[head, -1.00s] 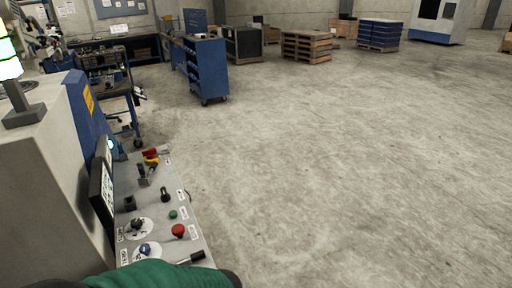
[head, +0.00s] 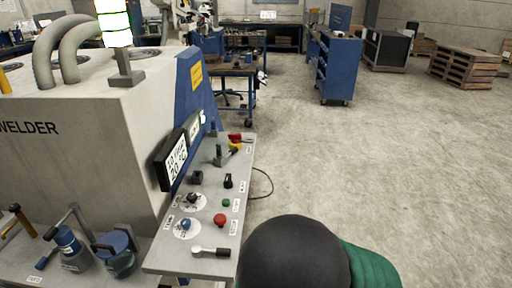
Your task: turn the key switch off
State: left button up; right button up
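The control panel (head: 238,212) slopes out from the front of the grey welder in the head view. It carries several small controls. A black control (head: 228,181) and a second dark one (head: 196,177) stand on its middle part; I cannot tell which control is the key switch, or its position. Neither gripper's fingers show. A dark rounded part with green behind it, likely part of my arm, fills the bottom centre, right of the panel's near end.
The panel also holds a red button (head: 220,219), a green button (head: 225,203), a blue knob (head: 186,224) and a lever (head: 210,250). A display (head: 178,159) stands behind. Tools and containers lie on the left ledge.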

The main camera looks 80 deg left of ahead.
aim_at(222, 162)
jog(key=i+u, duration=0.75)
jog(key=i+l+u, duration=0.1)
jog(key=i+u, duration=0.15)
jog(key=u, duration=0.15)
